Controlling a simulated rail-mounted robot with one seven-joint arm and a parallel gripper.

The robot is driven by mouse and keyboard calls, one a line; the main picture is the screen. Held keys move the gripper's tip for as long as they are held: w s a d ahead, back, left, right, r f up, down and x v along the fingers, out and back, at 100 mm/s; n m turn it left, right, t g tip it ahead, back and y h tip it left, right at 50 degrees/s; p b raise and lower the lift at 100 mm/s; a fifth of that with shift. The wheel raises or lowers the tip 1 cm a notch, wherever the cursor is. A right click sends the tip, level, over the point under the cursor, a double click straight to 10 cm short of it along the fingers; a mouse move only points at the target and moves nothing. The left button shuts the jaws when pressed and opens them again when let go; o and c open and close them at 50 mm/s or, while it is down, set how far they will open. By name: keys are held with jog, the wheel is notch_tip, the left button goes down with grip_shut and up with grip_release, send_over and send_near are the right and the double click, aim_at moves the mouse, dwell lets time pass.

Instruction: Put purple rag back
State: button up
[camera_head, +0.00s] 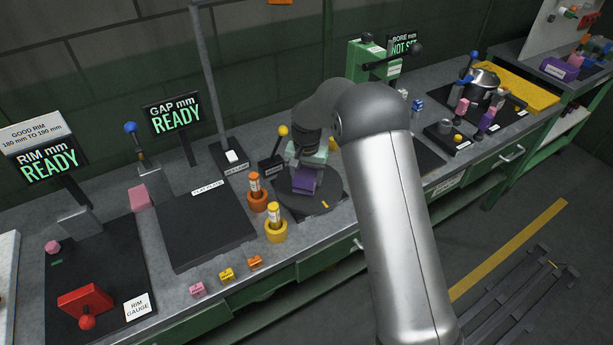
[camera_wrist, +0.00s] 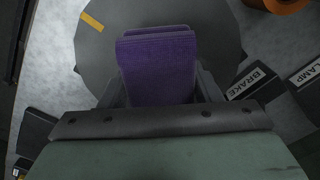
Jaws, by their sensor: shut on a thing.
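The purple rag (camera_wrist: 158,65) is a folded block with a woven texture. In the wrist view it stands between the two fingers of my gripper (camera_wrist: 157,88), which is shut on it. In the head view the purple rag (camera_head: 303,186) shows below my gripper (camera_head: 305,172), over the dark round turntable (camera_head: 325,199). The turntable (camera_wrist: 90,50) lies under the rag in the wrist view. I cannot tell whether the rag touches the turntable. A second purple block-like item (camera_head: 559,68) with a label sits at the far right end of the bench.
A flat plate (camera_head: 207,231) lies further left. A metal pot (camera_head: 484,85) and a yellow mat (camera_head: 517,88) are at the right.

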jog(key=shift+f, duration=0.55)
jog(key=shift+f, duration=0.2)
jog(key=o, duration=1.1)
jog(key=shift+r, duration=0.1)
